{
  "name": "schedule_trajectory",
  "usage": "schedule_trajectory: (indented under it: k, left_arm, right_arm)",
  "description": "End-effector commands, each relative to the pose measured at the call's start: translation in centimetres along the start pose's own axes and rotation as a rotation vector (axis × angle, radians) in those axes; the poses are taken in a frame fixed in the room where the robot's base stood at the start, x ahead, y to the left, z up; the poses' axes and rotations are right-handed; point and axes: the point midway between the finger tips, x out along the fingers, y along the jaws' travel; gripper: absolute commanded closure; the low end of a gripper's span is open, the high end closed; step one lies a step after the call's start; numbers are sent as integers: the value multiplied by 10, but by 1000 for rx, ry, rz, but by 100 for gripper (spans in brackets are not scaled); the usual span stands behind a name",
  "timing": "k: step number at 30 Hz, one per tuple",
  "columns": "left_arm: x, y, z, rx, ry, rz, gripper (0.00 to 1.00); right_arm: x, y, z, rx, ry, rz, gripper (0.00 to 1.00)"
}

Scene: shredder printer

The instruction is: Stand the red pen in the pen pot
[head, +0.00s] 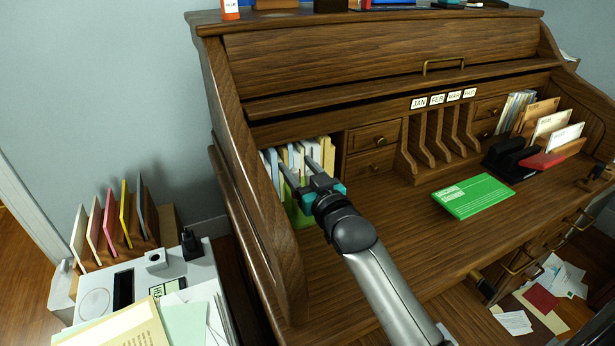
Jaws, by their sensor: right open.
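I cannot make out the red pen or the pen pot for certain. The fingers are in front of several upright papers and folders (325,152) in the left compartment. I see nothing between the fingers. A green item (298,214) shows partly below the gripper; the gripper hides some of it. My left gripper is not in view.
A green booklet (473,196) lies on the desktop (420,245). A black holder (508,158) and letter sorter (565,147) stand right of it. Wooden dividers (440,140) stand at the back. A grey machine (140,284) with papers is left of the desk.

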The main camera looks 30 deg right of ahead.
Motion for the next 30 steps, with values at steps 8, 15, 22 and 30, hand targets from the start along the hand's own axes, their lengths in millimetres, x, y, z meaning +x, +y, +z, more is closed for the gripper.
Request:
schedule_trajectory:
  k: [8,15,22,30]
  left_arm:
    - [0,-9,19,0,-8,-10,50]
    - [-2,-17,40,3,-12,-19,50]
    - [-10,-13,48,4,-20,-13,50]
    - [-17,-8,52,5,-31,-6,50]
  right_arm:
    - [-28,0,-1,0,-2,1,41]
    - [-66,0,0,0,-3,0,41]
    - [-102,0,-1,0,-3,1,41]
    - [-137,0,0,0,-2,1,41]
